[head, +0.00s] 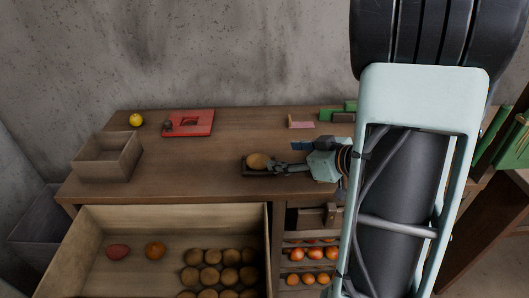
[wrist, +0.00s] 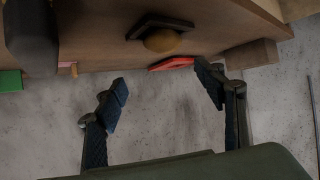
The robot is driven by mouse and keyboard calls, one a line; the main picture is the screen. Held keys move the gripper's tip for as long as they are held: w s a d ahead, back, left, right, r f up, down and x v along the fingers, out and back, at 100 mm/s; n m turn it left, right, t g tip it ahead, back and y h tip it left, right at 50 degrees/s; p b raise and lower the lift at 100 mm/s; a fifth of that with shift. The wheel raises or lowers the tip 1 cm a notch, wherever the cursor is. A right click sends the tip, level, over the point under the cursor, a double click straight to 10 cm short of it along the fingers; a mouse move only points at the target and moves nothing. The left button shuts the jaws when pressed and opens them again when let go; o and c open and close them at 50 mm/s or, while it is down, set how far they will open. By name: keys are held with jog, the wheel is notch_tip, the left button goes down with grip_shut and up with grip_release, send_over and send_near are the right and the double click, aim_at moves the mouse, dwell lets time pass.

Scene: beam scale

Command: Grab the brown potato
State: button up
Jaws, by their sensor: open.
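A brown potato (head: 259,161) rests on a small dark tray (head: 246,173) near the front edge of the wooden table. In the wrist view the potato (wrist: 162,41) and the dark tray (wrist: 150,21) show at the top, beyond the fingertips. My gripper (head: 279,168) is just right of the potato in the head view, its fingers pointing left toward it. In the wrist view my gripper (wrist: 162,78) is open, with nothing between its fingers. Whether a finger touches the tray, I cannot tell.
An open drawer (head: 87,228) below holds several brown potatoes (head: 210,256), a red one (head: 118,252) and an orange-brown one (head: 155,250). A wooden box (head: 108,160), a red device (head: 190,122) and a yellow fruit (head: 136,119) stand at left. Pink and green blocks (head: 325,115) lie at the back.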

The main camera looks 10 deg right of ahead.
aim_at(262, 158)
jog(key=shift+s+f, duration=0.5)
jog(key=shift+a+f, duration=0.1)
jog(key=shift+f, duration=0.15)
jog(key=b+x, duration=0.1)
jog(key=x, duration=0.3)
jog(key=shift+w+a+f, duration=0.2)
jog(key=shift+a, duration=0.15)
jog(key=shift+b+x, duration=0.5)
jog(key=shift+x, duration=2.3)
jog(key=shift+w+d+r, duration=0.1)
jog(key=c, duration=1.2)
jog(key=shift+c, duration=0.5)
jog(key=shift+r, duration=0.15)
